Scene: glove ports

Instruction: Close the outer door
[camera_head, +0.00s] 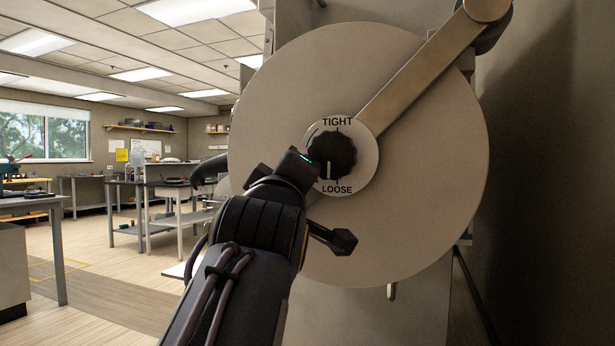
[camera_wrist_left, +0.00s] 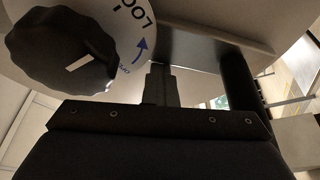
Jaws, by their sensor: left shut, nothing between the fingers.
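The outer door (camera_head: 420,190) is a large pale round disc facing me in the head view. At its middle is a black ribbed knob (camera_head: 335,154) on a round plate marked TIGHT above and LOOSE below. The knob's white mark points down towards LOOSE. A metal arm (camera_head: 420,75) runs from the knob plate to a pivot at upper right. My left gripper (camera_head: 300,165) is in front of the door, just left of the knob. In the left wrist view its shut, empty fingers (camera_wrist_left: 158,84) are beside the knob (camera_wrist_left: 62,52); contact is unclear. Whether the door is seated is hidden.
A dark wall (camera_head: 545,180) stands close on the right. Benches (camera_head: 125,205) stand well back on the left, with open floor (camera_head: 110,285) before them. A black hexagonal end (camera_head: 343,241) sticks out below the knob; I cannot tell what it belongs to.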

